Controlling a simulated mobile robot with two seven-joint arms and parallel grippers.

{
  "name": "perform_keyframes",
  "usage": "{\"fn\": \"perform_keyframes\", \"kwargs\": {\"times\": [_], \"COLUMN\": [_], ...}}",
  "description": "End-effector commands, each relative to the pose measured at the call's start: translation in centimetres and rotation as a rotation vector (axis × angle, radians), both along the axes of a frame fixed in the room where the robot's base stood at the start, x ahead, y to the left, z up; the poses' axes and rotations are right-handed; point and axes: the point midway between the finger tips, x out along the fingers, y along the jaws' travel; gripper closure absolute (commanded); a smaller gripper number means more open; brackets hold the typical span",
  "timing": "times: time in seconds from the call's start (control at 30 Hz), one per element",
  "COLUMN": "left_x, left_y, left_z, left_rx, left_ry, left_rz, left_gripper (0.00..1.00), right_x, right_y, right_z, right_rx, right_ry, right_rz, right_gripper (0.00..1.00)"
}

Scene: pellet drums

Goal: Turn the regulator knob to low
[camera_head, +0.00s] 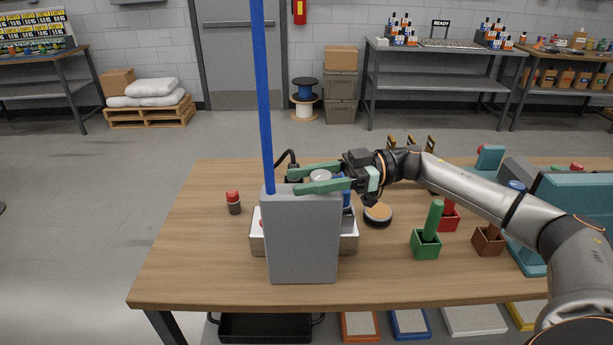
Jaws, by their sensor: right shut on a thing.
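A grey upright box (302,240) stands near the front of the wooden table, with a tall blue pole (264,100) rising at its left edge. My right gripper (291,181) reaches in from the right with long green fingers, just above and behind the box's top. A dark piece lies between the fingertips, and the gripper is shut on it. I take it for the regulator knob, but it is mostly hidden, so its setting cannot be read. A round pale top (321,175) shows between the fingers nearer the palm. My left gripper is not in view.
A white tray (349,244) sits partly behind the box. A red-capped small jar (233,203) stands left. A round tin (377,214), a green block holder (425,244), a red one (448,218) and a brown one (488,241) stand right. The table's left side is mostly clear.

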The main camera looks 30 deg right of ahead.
Motion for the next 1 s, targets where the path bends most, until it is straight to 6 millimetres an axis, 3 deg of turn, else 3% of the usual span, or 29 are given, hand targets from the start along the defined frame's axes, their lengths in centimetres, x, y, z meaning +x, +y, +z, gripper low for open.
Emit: {"fn": "perform_keyframes", "kwargs": {"times": [0.5,1.0], "left_x": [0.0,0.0], "left_y": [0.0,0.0], "left_z": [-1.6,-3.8], "left_rx": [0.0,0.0], "left_ry": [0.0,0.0], "left_rz": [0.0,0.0], "left_gripper": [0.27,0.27], "right_x": [-1.1,-1.7], "right_y": [0.3,0.1], "right_z": [-0.2,-0.1], "right_rx": [0.002,0.002], "right_ry": [-0.003,-0.001], "right_rz": [0.455,0.651], "right_gripper": [1.0,1.0]}}
